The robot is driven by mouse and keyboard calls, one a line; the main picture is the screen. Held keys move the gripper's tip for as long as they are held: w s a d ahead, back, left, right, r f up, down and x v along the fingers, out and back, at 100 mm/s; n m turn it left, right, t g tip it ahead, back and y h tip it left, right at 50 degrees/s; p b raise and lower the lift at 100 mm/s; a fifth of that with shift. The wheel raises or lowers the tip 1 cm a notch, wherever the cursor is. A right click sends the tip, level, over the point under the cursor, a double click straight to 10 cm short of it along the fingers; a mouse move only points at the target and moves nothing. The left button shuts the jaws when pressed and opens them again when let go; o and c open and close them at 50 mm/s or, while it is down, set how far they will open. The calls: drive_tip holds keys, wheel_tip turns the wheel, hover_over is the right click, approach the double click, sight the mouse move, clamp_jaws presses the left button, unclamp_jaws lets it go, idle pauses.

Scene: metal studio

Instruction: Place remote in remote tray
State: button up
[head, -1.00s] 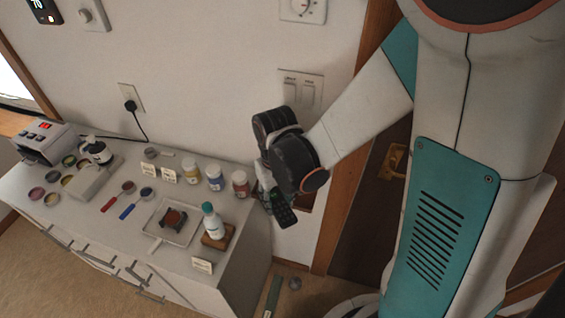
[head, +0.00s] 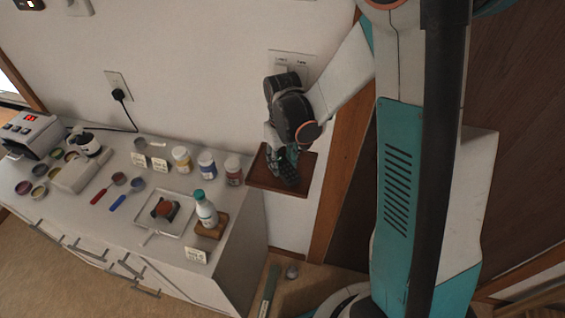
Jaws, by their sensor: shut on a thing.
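The dark remote (head: 287,170) hangs from my gripper (head: 279,152), tilted, with its lower end pointing down. My gripper is shut on the remote's upper part, and the fingers are partly hidden by my wrist. A brown wooden tray (head: 262,178) is fixed at the wall, just right of the cabinet. The remote and gripper appear in front of or over the tray and cover its middle. I cannot tell whether the remote touches the tray.
The white cabinet (head: 120,232) on the left holds several jars, a white bottle (head: 205,208) on a wooden block, a square dish (head: 150,222), spoons and a label printer-like device (head: 30,133). A door is at right.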

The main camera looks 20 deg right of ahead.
drive_tip(key=shift+f, duration=0.15)
drive_tip(key=o, duration=1.1)
drive_tip(key=shift+r, duration=0.2)
